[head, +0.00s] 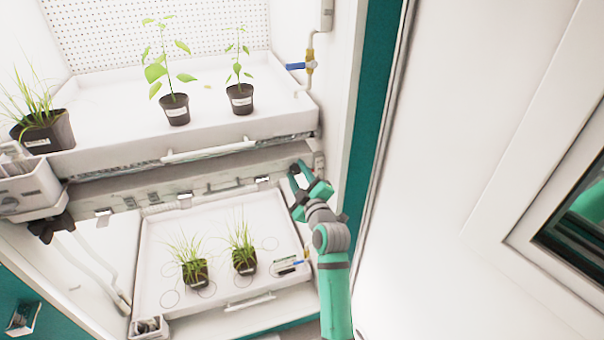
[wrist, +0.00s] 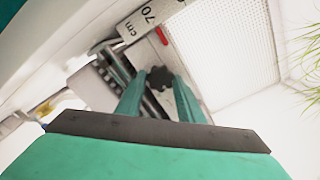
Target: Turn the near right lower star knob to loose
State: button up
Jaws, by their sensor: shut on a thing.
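The near right lower star knob (wrist: 158,78) is small and dark with a lobed edge; in the wrist view it lies between my two fingertips. My gripper (wrist: 157,82) is shut on it, with one green finger on each side. In the head view my gripper (head: 300,170) is at the right end of the rail below the upper tray, and the knob can hardly be told apart from the fingers there. Which way the knob is turned cannot be told.
The upper tray (head: 110,152) with potted plants is above my gripper. A lower tray (head: 225,297) with two grass pots is below. A white bin (head: 30,190) and another dark knob (head: 48,226) are at left. A height scale marked 70 cm (wrist: 150,17) is near the knob.

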jog(key=shift+s+d, duration=0.1)
dwell(0.4)
jog(key=o, duration=1.1)
jog(key=shift+c, duration=0.2)
jog(key=shift+s, duration=0.1)
jog(key=v, duration=1)
jog(key=shift+s+d, duration=0.15)
jog(key=shift+s, duration=0.25)
